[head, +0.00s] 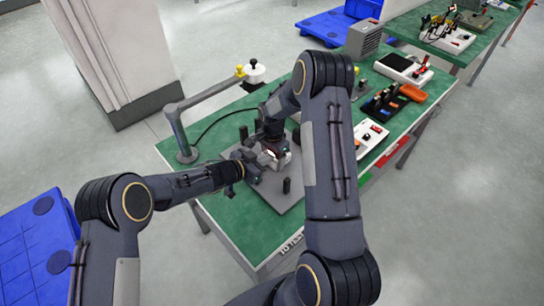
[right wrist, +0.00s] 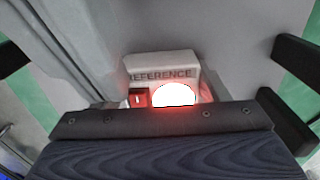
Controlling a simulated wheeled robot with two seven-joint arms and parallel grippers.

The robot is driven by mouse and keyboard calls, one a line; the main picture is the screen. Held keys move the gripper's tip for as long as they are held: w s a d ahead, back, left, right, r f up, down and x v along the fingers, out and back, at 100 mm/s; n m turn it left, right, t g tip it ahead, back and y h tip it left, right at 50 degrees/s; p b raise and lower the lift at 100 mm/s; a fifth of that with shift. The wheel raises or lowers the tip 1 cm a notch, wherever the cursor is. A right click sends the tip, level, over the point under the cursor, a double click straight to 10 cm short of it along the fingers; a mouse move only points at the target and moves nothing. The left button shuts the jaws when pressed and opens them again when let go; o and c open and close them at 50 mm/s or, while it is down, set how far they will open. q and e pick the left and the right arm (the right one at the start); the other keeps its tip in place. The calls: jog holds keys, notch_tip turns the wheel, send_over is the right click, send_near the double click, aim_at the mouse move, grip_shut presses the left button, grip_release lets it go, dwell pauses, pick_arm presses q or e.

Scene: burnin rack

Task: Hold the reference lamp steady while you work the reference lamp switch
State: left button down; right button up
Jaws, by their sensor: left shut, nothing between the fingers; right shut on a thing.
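The reference lamp (head: 284,159) is a small pale block on a grey plate (head: 290,199) on the green bench. In the right wrist view the reference lamp (right wrist: 160,63) shows its lettering, a white-hot dome with a red glow (right wrist: 174,96), so it is lit, and a small red switch (right wrist: 138,98) left of the dome. My right gripper (head: 271,137) comes down from above and is shut on the reference lamp; its fingertips are largely hidden. My left gripper (head: 258,168) is shut and empty, close beside the lamp on its left. Whether it touches the lamp or switch cannot be told.
Dark posts (head: 287,185) stand on the plate around the lamp. A lamp-like arm on a stand (head: 187,153) rises at the bench's left corner. A white box (head: 370,135) and a dark tray with orange items (head: 384,103) lie to the right. Bare green bench shows in front.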

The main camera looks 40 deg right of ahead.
pick_arm(q)
jog(key=shift+v, duration=2.15)
pick_arm(e)
jog(key=shift+s+d+f, duration=0.1)
jog(key=o, duration=1.1)
jog(key=shift+o, duration=0.2)
